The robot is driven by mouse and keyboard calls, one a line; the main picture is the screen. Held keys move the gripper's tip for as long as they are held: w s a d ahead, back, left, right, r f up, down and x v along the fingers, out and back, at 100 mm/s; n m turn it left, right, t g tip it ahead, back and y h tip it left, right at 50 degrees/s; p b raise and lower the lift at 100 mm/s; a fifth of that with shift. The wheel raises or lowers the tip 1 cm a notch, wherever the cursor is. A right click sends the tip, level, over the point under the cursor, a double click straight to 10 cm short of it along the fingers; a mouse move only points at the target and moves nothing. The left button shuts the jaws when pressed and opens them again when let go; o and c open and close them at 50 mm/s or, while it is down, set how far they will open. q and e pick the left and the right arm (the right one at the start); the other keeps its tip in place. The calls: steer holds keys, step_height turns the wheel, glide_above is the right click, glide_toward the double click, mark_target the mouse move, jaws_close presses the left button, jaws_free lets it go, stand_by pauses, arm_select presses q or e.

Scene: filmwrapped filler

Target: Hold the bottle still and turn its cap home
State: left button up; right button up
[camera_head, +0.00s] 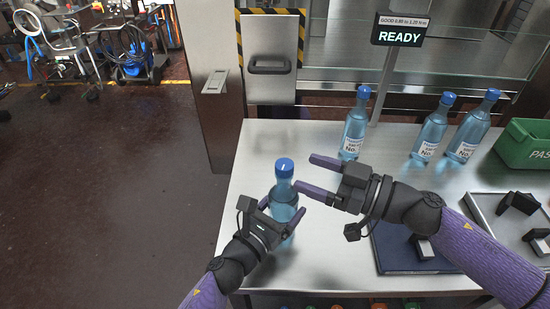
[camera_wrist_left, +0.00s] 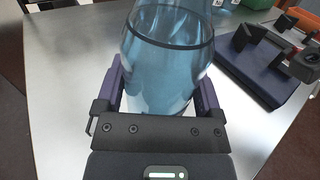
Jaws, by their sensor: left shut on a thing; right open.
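A clear blue bottle (camera_head: 283,205) stands upright near the table's left front, with a blue cap (camera_head: 284,168) on its neck. A short light mark shows on the cap top. My left gripper (camera_head: 281,219) is shut around the bottle's body. The left wrist view shows its fingers on both sides of the bottle (camera_wrist_left: 165,60); the cap is out of that view. My right gripper (camera_head: 312,175) is open and empty, just right of the cap, its fingers pointing left toward the bottle neck. It is apart from the cap.
Three more capped bottles stand at the back: one bottle (camera_head: 354,130), a second (camera_head: 430,132) and a third (camera_head: 472,128). A green bin (camera_head: 525,145) is at the right. A sign (camera_head: 400,30) reads READY. A dark blue mat (camera_head: 400,262) and a tray (camera_head: 482,207) with black parts lie at the right front.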

mark_target(284, 168)
steer(key=x, duration=0.7)
steer(key=shift+a, duration=0.2)
jaws_close()
